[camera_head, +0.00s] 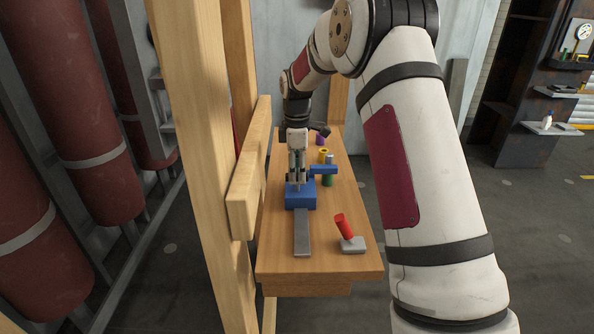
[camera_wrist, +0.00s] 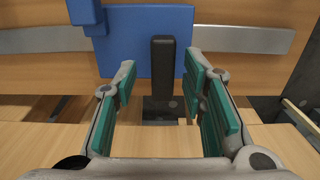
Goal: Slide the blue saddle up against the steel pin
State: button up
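The blue saddle (camera_head: 300,198) sits across a flat steel rail (camera_head: 302,236) on the wooden table. In the wrist view the saddle (camera_wrist: 141,58) is a blue block ahead of the fingers, with the rail (camera_wrist: 240,38) running out on both sides. A dark upright post (camera_wrist: 163,68) stands in front of the blue face, between the finger lines. My gripper (camera_head: 297,182) points down at the saddle. In the wrist view my gripper (camera_wrist: 165,85) is open, its teal pads apart on either side of the post, with gaps showing. I cannot make out the steel pin for certain.
A red lever (camera_head: 343,226) on a grey base stands at the table's near right. A blue bar (camera_head: 323,169), a green cylinder (camera_head: 328,181) and a yellow ring (camera_head: 323,153) are right of my gripper. A wooden beam (camera_head: 246,175) runs close along the left.

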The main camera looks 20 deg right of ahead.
notch_tip(320, 180, up, 12)
dwell(0.5)
dwell(0.3)
jog(key=s+a+r+m+t, duration=0.1)
jog(key=s+a+r+m, duration=0.3)
jog(key=s, duration=0.5)
jog(key=s+a+r+m+t, duration=0.1)
jog(key=s+a+r+m, duration=0.15)
jog(key=s+r, duration=0.5)
jog(key=s+a+f+m, duration=0.1)
jog(key=s+f+m, duration=0.1)
jog(key=s, duration=0.5)
jog(key=s+a+f+m+t, duration=0.1)
jog(key=s+f+m, duration=0.1)
jog(key=s, duration=0.6)
jog(key=s+a+f+m+t, duration=0.1)
jog(key=s+f+m, duration=0.1)
jog(key=s+f, duration=0.2)
jog(key=s, duration=0.3)
jog(key=shift+s+a+f+m, duration=0.15)
jog(key=shift+s+a+m, duration=0.2)
jog(key=shift+a, duration=0.05)
